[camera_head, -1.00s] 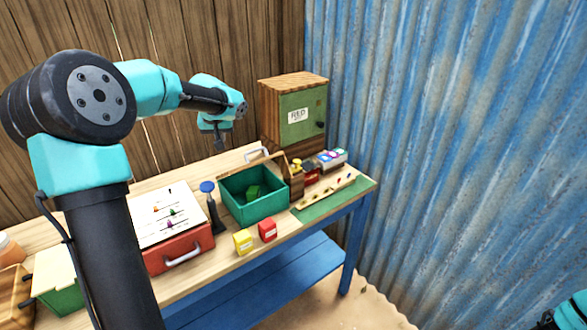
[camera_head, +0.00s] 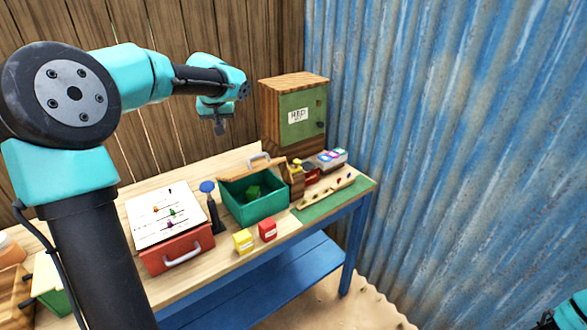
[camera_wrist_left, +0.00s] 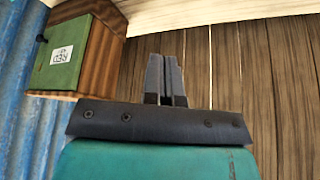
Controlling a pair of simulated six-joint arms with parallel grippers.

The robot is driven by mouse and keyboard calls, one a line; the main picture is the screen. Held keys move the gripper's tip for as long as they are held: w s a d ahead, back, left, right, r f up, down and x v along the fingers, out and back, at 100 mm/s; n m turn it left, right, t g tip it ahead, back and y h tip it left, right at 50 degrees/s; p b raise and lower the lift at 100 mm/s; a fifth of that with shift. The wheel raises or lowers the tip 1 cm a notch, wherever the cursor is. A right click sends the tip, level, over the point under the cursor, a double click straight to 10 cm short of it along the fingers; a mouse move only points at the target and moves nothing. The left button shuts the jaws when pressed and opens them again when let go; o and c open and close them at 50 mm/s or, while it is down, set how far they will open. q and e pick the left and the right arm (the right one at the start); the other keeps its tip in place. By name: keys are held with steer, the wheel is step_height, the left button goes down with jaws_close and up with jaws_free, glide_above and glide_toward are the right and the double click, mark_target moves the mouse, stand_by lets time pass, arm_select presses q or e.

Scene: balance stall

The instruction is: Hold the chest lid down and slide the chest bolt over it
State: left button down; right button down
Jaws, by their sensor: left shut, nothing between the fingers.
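The chest appears to be the green open box (camera_head: 256,215) on the bench, with a small green block (camera_head: 253,191) inside. Its wooden lid (camera_head: 240,173) with a pale handle (camera_head: 260,159) is tilted up at the back, so the box is open. I cannot make out the bolt. My left gripper (camera_head: 221,130) is above and behind the box, apart from the lid. It is shut and empty; its fingers show together in the left wrist view (camera_wrist_left: 165,75). Only a bit of my right arm shows at the lower right corner; its gripper is out of view.
A wooden cabinet with a green door (camera_head: 301,117) stands behind. A red case (camera_head: 178,250) with a white board and a blue-topped stand (camera_head: 211,205) are left of the box. Corrugated wall at right.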

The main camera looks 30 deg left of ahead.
arm_select(q)
steer(key=shift+v, duration=0.8)
steer(key=shift+w+d+r, duration=0.1)
steer(key=shift+w, duration=0.05)
steer(key=v, duration=1.7)
steer(key=shift+r, duration=0.15)
